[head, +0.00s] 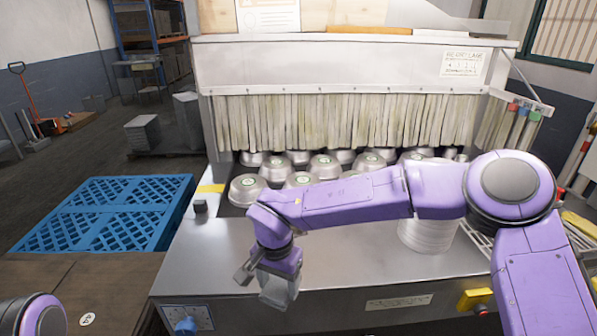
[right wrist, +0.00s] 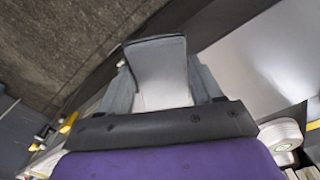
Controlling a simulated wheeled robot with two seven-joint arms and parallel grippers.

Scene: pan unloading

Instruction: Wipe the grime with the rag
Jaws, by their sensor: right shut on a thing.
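My right gripper (head: 268,278) reaches across from the right and points down at the front edge of the steel counter (head: 350,262). It is shut on a pale grey rag (right wrist: 160,72), which shows between the two fingers (right wrist: 163,95) in the right wrist view. In the head view the rag is hard to tell from the grey fingers. I cannot tell whether it touches the counter. I cannot make out any grime on the bare steel; my arm hides part of it. My left gripper is out of view; only a purple part of my left arm shows at the lower left.
Several upturned metal pans (head: 248,188) stand in front of a strip curtain (head: 345,122) at the back of the counter. A pale stack (head: 427,235) stands right of centre, partly behind my arm. A blue pallet (head: 110,212) lies on the left. A brown board (head: 75,280) is at the lower left.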

